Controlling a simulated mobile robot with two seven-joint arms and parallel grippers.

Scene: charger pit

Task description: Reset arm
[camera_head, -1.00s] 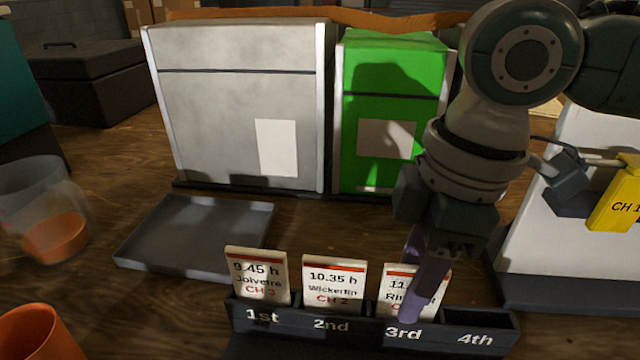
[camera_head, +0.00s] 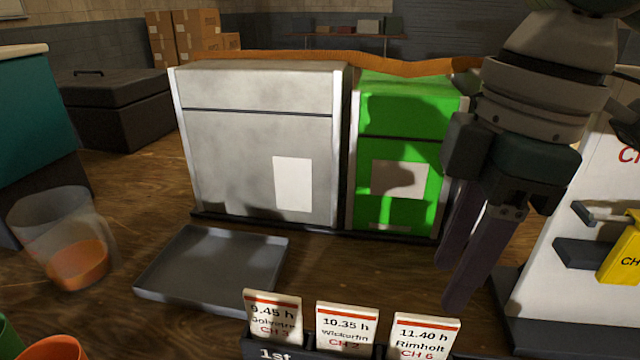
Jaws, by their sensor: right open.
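My right gripper (camera_head: 458,268) hangs at the right of the head view, fingers pointing down and a little apart. Nothing is between them. It is in front of the green box (camera_head: 400,110) and above and behind the card holder (camera_head: 272,350). Three cards stand in the holder: a 9.45 h card (camera_head: 272,318), a 10.35 h card (camera_head: 346,328) and an 11.40 h Rimholt CH 6 card (camera_head: 423,338). The holder's lower part and right end are out of the frame. My left gripper is not in view.
A grey box (camera_head: 260,135) stands beside the green one. An empty dark tray (camera_head: 212,265) lies in front of it. A clear cup (camera_head: 62,235) with orange contents is at left. A white panel (camera_head: 575,230) with a yellow CH tag (camera_head: 622,255) is at right.

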